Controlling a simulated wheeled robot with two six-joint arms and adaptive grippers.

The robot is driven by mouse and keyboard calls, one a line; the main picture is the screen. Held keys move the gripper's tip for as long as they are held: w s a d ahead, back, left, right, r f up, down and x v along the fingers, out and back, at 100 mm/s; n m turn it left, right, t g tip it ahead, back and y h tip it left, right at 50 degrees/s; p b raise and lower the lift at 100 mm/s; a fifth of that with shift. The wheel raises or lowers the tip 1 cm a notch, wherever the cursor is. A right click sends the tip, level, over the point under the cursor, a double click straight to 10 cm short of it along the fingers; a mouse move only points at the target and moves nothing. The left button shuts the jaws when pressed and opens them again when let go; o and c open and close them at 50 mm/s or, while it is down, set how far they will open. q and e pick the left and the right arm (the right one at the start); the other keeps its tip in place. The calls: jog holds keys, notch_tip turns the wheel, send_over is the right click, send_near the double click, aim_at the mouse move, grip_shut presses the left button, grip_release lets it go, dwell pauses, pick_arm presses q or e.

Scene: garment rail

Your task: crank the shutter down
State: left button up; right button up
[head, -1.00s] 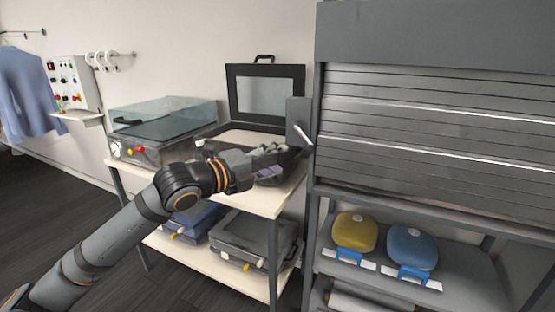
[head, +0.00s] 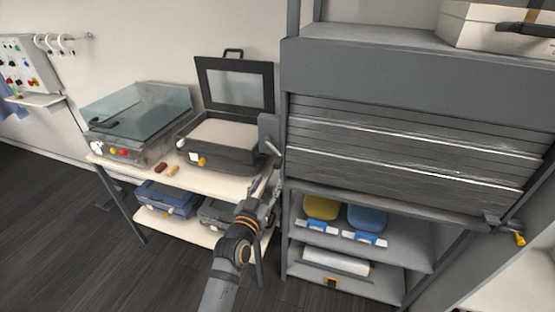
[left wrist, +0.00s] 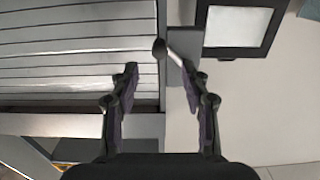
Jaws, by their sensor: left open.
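The grey slatted shutter (head: 400,150) hangs part way down the front of a rack, with the shelves below its lower edge open. A grey crank box (head: 268,130) is on the rack's left side. In the left wrist view, the box (left wrist: 184,72) carries a pale crank arm with a dark knob (left wrist: 160,49). My left gripper (head: 266,186) is below the box in the head view. In the left wrist view its open fingers (left wrist: 160,85) are spread, with the knob beyond the gap between them. Nothing is held. My right gripper is out of view.
A table (head: 120,167) to the left holds a lidded glass-topped case (head: 135,125) and an open dark case (head: 220,140). Yellow (head: 321,207) and blue (head: 367,218) items are on the rack shelf. A yellow-ended fitting (head: 519,238) sticks out at the lower right.

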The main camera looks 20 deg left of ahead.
aim_at(276, 168)
pick_arm(q)
jog(key=w+p, duration=0.3)
jog(key=w, duration=0.7)
jog(key=shift+d+r, duration=0.1)
jog(key=shift+d, duration=0.05)
jog(key=shift+s, duration=0.1)
grip_shut()
